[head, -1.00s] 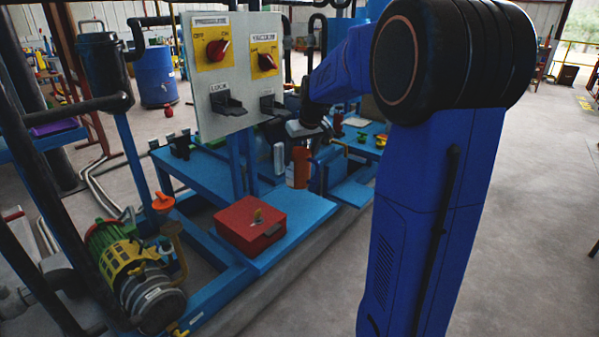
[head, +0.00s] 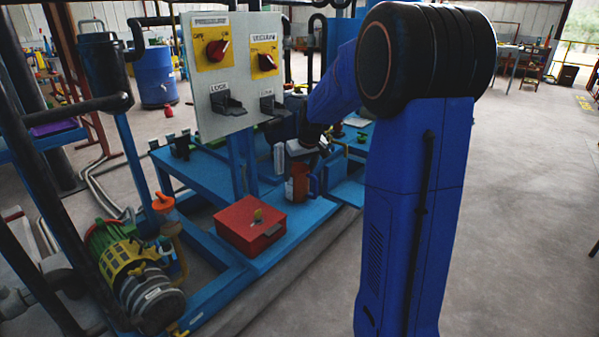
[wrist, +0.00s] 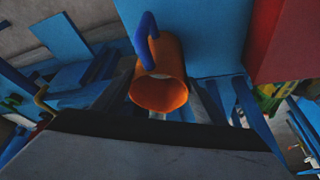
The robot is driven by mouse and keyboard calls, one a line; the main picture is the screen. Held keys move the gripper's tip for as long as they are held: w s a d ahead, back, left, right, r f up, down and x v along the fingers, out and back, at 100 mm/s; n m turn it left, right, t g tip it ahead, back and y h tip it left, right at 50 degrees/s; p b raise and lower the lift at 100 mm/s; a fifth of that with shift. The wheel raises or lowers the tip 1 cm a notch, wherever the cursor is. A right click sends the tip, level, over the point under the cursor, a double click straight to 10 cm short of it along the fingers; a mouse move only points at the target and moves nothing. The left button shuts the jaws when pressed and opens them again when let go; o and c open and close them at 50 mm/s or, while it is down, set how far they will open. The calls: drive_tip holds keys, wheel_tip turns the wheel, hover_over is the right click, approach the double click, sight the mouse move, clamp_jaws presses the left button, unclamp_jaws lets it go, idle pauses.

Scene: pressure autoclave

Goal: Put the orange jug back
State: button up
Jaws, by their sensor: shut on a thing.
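The orange jug (head: 297,187) with a blue handle hangs upright below my gripper (head: 299,160), near the front edge of the blue bench (head: 342,192). My gripper is shut on the jug; the fingertips are hard to make out. In the wrist view the jug (wrist: 160,88) shows its open mouth toward the camera, with the blue handle above it in the picture. I cannot tell whether its base touches the bench.
A red box (head: 250,224) sits on the blue frame left of the jug. A pale bottle (head: 279,157) stands close to the jug's left. The control panel (head: 232,75) rises behind the box. A motor pump (head: 137,272) is at lower left.

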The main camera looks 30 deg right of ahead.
drive_tip(key=o, duration=1.9)
drive_tip(key=shift+f, duration=0.15)
drive_tip(key=v, duration=1.2)
drive_tip(key=s+a, duration=0.6)
drive_tip(key=s, duration=0.3)
drive_tip(key=s+a, duration=0.7)
drive_tip(key=s, duration=0.2)
drive_tip(key=shift+n, duration=0.3)
drive_tip(key=shift+s+a+f, duration=0.8)
drive_tip(key=shift+s+f, duration=0.4)
drive_tip(key=shift+s, duration=1.55)
drive_tip(key=shift+s+a+f, duration=0.8)
drive_tip(key=shift+s+f, duration=0.35)
drive_tip(key=shift+s, duration=1.65)
drive_tip(key=shift+s+a+f, duration=0.8)
drive_tip(key=shift+s+f, duration=0.4)
drive_tip(key=shift+s, duration=1.55)
